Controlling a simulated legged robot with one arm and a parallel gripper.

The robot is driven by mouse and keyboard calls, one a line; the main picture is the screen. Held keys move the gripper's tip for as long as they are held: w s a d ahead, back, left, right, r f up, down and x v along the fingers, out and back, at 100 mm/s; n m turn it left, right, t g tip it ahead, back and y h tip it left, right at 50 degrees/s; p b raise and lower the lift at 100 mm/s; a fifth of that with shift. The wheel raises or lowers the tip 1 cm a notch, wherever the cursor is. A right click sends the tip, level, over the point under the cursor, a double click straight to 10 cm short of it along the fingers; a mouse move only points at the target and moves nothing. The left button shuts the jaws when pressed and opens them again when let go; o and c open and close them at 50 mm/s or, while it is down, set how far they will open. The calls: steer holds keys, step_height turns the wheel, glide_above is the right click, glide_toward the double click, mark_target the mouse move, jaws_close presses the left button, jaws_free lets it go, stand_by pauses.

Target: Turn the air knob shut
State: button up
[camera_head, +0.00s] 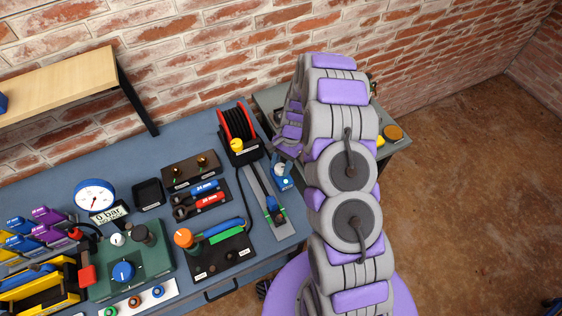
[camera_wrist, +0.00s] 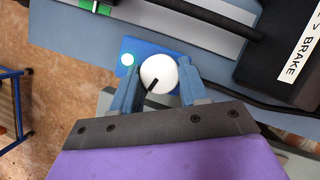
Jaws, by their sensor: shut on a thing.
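A round white knob (camera_wrist: 166,69) with a black pointer mark sits on a blue block (camera_wrist: 140,46) in the wrist view; no label on it is readable, so I cannot tell for certain that it is the air knob. The mark slants toward the lower left of that view. My gripper (camera_wrist: 158,84) is shut on this knob, one blue-grey finger on each side of it. In the head view the blue block (camera_head: 281,178) is at the bench's right part, beside my arm. My gripper is not clear there.
A gauge (camera_head: 95,195) with a "0 bar" plate stands on the blue bench, left of a black tray (camera_head: 149,194). A green panel (camera_head: 152,262) carries a blue knob (camera_head: 123,271). A reel (camera_head: 236,122) stands behind the blue block. A black "BRAKE" box (camera_wrist: 275,55) is close by.

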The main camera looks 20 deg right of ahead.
steer(key=m+p, duration=0.1)
steer(key=m+t+p, duration=0.1)
steer(key=m, duration=0.1)
steer(key=m+p, duration=0.1)
steer(key=shift+s+r+m+t+y+p, duration=0.1)
steer(key=shift+r+m+t+y+p, duration=0.15)
steer(key=shift+m+t+y+p, duration=0.15)
steer(key=m+t+p, duration=0.1)
steer(key=m+p, duration=0.1)
steer(key=shift+s+m, duration=0.1)
steer(key=shift+m, duration=0.2)
steer(key=m+t+p, duration=0.1)
steer(key=m, duration=0.2)
steer(key=shift+f+m, duration=0.15)
steer(key=shift+m, duration=0.15)
steer(key=shift+s+m+t+h, duration=0.15)
steer(key=shift+m+t, duration=0.3)
steer(key=shift+m, duration=0.45)
steer(key=shift+w+m+t+h, duration=0.15)
steer(key=shift+m+t, duration=0.3)
steer(key=shift+m, duration=0.45)
steer(key=shift+s, duration=0.1)
steer(key=o, duration=1.1)
steer(key=shift+f, duration=0.1)
steer(key=shift+c, duration=0.2)
steer(key=p+v, duration=0.2)
steer(key=v, duration=1.5)
